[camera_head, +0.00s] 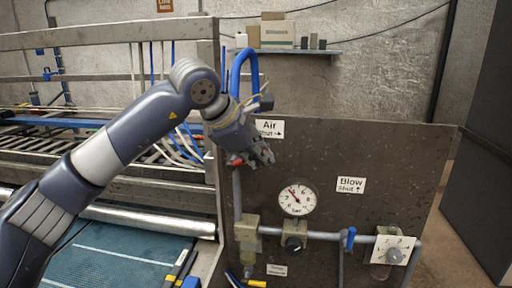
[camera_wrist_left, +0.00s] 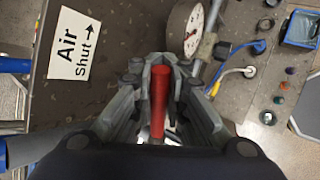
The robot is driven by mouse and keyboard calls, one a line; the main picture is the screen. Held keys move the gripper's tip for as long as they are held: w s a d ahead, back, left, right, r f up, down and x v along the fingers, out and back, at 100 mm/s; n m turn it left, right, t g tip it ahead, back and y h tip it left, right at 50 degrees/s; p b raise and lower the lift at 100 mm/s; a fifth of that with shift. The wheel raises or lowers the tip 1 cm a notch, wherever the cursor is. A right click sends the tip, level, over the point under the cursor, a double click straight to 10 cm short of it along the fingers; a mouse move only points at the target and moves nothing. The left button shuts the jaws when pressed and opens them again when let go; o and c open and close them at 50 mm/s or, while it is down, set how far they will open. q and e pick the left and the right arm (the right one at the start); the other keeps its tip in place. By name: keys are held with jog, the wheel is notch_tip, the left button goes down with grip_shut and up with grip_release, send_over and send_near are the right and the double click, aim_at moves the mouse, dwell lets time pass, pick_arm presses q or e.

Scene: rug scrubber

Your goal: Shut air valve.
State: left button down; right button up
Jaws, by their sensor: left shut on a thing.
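The air valve's red handle (camera_wrist_left: 159,100) sits between the fingers of my left gripper (camera_wrist_left: 159,72) in the left wrist view, and the gripper is shut on it. In the head view my left gripper (camera_head: 258,152) is in front of the dark panel, at the vertical pipe, and only a small red piece (camera_head: 236,160) shows beside it. The valve body is mostly hidden behind the gripper. A white sign (camera_head: 270,129) reading "Air Shut" with an arrow to the right is just above; it also shows in the left wrist view (camera_wrist_left: 78,45). My right gripper is not in view.
A pressure gauge (camera_head: 297,198) is on the panel (camera_head: 400,150) below right of the gripper. A "Blow Shut" sign (camera_head: 350,185) stands above a blue handle (camera_head: 350,238) on the horizontal pipe. A blue hose (camera_head: 240,65) loops above. A metal rack (camera_head: 110,40) is at left.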

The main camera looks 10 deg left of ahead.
pick_arm(q)
jog(key=shift+d+f+m+y+b, duration=0.2)
jog(key=shift+f+m+y, duration=0.3)
jog(key=shift+y, duration=0.6)
jog(key=shift+d+f+m+y+b, duration=0.1)
jog(key=shift+f+m+y+b, duration=0.15)
jog(key=shift+f+y, duration=0.65)
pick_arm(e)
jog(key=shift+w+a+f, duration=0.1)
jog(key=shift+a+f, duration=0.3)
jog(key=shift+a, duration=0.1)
pick_arm(q)
jog(key=shift+r, duration=0.2)
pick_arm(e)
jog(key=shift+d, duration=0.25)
pick_arm(q)
jog(key=c, duration=1.7)
grip_release()
jog(key=shift+o, duration=0.5)
jog(key=shift+s, duration=0.25)
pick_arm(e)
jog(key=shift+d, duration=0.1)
pick_arm(q)
jog(key=shift+f, duration=0.1)
